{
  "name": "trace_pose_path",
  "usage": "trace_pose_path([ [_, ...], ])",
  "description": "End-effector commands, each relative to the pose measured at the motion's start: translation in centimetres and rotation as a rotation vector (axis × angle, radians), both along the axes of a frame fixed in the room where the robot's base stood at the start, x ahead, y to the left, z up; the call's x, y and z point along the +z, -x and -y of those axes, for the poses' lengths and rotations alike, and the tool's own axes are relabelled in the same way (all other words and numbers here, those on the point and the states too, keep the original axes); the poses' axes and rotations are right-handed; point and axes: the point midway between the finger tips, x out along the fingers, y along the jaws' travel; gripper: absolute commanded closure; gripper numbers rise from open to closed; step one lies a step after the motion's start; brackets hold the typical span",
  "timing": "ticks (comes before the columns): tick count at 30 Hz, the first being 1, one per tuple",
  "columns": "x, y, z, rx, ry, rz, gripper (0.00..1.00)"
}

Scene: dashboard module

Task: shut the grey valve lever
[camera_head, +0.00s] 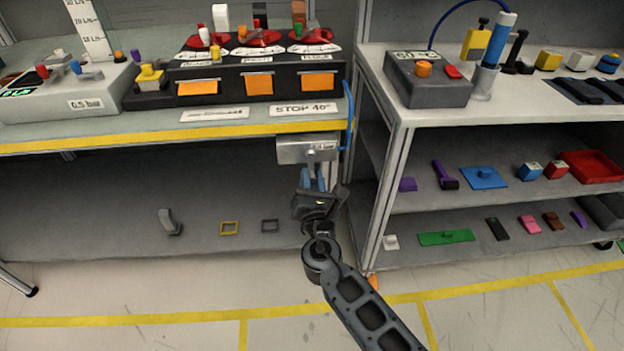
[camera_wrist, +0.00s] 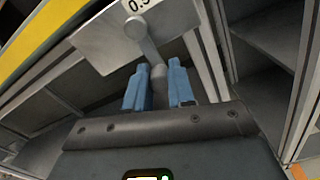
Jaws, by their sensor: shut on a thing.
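The grey valve lever (camera_wrist: 149,50) hangs from a round pivot on the front of a pale grey box (camera_head: 293,150) under the bench's front edge. In the wrist view the lever slants down and to the right from the pivot, and its lower end lies between my blue fingers. My gripper (camera_head: 313,176) is below the box and shut on the lever's lower end; it also shows in the wrist view (camera_wrist: 160,76). In the head view the fingers and gripper body hide most of the lever.
The bench edge with its yellow stripe (camera_head: 150,141) runs just above the box. A blue cable (camera_head: 349,115) hangs at the bench's right end. The white-topped shelf unit (camera_head: 400,160) stands close on the right. The lower shelf (camera_head: 110,205) on the left is mostly empty.

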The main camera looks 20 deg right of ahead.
Motion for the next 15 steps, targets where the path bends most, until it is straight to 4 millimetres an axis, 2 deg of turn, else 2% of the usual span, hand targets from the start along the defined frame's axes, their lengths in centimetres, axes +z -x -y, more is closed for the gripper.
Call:
trace_pose_path([
  [15,-0.26,-0.07,-0.19,-0.004,-0.066,0.021,1.00],
])
